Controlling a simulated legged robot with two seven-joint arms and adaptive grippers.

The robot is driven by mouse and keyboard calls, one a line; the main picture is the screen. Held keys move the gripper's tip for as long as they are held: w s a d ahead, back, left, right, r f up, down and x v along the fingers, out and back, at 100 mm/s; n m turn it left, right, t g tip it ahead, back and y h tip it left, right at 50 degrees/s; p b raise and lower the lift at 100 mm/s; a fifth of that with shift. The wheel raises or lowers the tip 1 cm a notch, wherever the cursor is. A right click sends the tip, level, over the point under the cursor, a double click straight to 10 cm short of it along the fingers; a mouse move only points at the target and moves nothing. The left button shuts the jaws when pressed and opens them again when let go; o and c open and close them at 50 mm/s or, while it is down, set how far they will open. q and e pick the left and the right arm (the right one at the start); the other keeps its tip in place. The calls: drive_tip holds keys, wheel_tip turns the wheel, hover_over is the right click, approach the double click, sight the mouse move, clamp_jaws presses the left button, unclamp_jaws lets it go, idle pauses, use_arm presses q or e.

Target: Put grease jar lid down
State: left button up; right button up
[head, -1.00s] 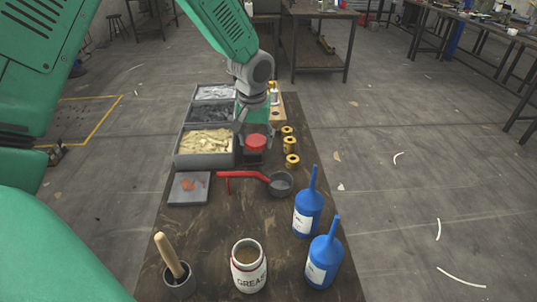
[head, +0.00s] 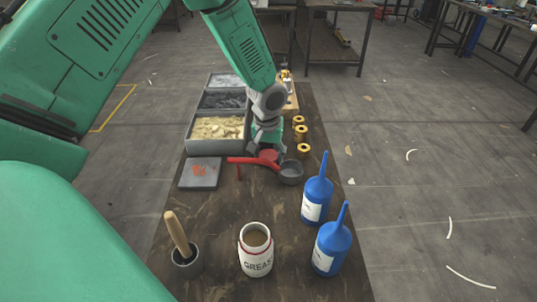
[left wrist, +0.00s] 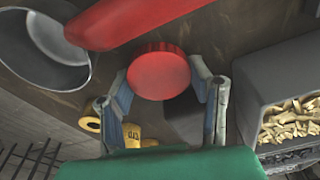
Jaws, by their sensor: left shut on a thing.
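The red round grease jar lid (head: 268,156) is between the fingers of my left gripper (head: 266,148), which is shut on it. The left wrist view shows the lid (left wrist: 158,76) between the two fingertips (left wrist: 162,78). The lid is low over the table, just behind the red-handled pan (head: 290,172); I cannot tell whether it touches the tabletop. The white grease jar (head: 256,252) stands upright and open at the front of the table, with brown grease inside. My right gripper is not in view.
The pan's red handle (left wrist: 140,20) lies close to the lid. A grey bin of pale pieces (head: 217,130) stands left of the gripper. Brass parts (head: 304,151) stand to the right, two blue bottles (head: 329,245) nearer. The tabletop (head: 215,225) before the pan is clear.

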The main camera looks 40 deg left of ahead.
use_arm(q)
drive_tip(key=shift+f, duration=0.3)
drive_tip(key=shift+s+a+f, duration=0.1)
drive_tip(key=shift+s+f, duration=0.15)
drive_tip(key=o, duration=1.1)
drive_tip(key=shift+o, duration=0.5)
drive_tip(key=shift+w+f, duration=0.1)
drive_tip(key=shift+f, duration=0.15)
drive_tip(key=shift+a, duration=0.15)
drive_tip(key=shift+r, duration=0.1)
